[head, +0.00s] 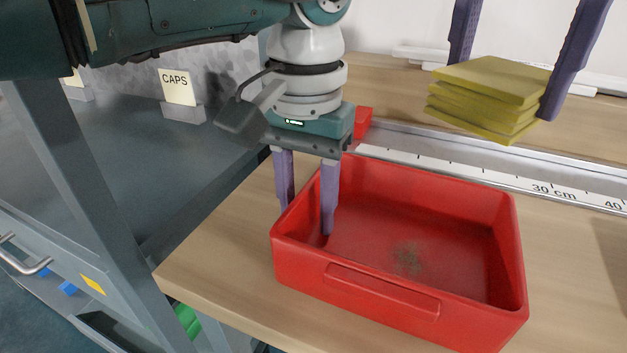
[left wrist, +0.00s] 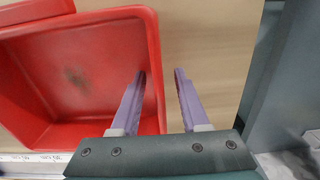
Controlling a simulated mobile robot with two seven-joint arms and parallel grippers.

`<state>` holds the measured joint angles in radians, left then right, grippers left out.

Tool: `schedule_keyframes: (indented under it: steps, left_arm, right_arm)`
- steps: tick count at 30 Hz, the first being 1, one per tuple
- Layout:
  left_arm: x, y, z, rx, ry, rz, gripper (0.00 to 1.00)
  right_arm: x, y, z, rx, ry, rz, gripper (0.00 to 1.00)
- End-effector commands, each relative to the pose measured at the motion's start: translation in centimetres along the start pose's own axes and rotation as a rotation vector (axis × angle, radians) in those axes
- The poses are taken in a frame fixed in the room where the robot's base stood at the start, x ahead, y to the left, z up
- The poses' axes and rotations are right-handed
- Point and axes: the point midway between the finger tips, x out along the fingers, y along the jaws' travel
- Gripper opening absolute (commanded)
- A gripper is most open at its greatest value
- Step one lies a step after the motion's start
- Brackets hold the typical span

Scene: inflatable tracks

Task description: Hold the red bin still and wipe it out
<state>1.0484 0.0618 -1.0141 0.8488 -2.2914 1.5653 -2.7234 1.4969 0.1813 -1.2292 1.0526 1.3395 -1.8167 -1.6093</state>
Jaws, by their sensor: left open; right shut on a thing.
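The red bin (head: 385,292) sits on the wooden bench, open side up. A dark patch of dirt (head: 408,258) lies on its floor; it also shows in the left wrist view (left wrist: 75,77). My left gripper (head: 306,220) is open at the bin's left wall, one finger inside the bin and one outside. In the left wrist view the rim (left wrist: 154,60) lies between the fingers, with gaps. My right gripper (head: 505,90) is shut on a folded yellow cloth (head: 490,82), held up behind and above the bin, clear of it.
A metal ruler strip (head: 480,172) runs along the bench behind the bin. Another red object (head: 363,122) is partly hidden behind my left gripper. A "CAPS" label (head: 178,88) stands at the left. Bare wood (head: 215,245) lies left of the bin, up to the bench edge.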

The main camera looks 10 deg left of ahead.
Motion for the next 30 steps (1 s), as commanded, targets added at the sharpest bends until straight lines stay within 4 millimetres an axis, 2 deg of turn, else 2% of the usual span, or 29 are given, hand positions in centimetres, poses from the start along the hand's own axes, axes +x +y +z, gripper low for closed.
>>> schedule_keyframes:
  steps: [4,16,30]
  left_arm:
    - [-0.01,0.02,0.01,0.0,0.0,0.0,0.44]
    - [-0.03,0.01,0.01,0.0,-0.001,0.001,0.0]
    - [-0.04,0.01,0.01,0.0,-0.001,0.0,0.0]
  right_arm:
    - [-0.01,0.0,0.0,0.0,0.0,0.0,0.36]
    - [-0.01,0.0,0.0,0.0,0.0,0.0,0.36]
    - [-0.01,0.0,0.0,0.0,0.0,0.0,0.36]
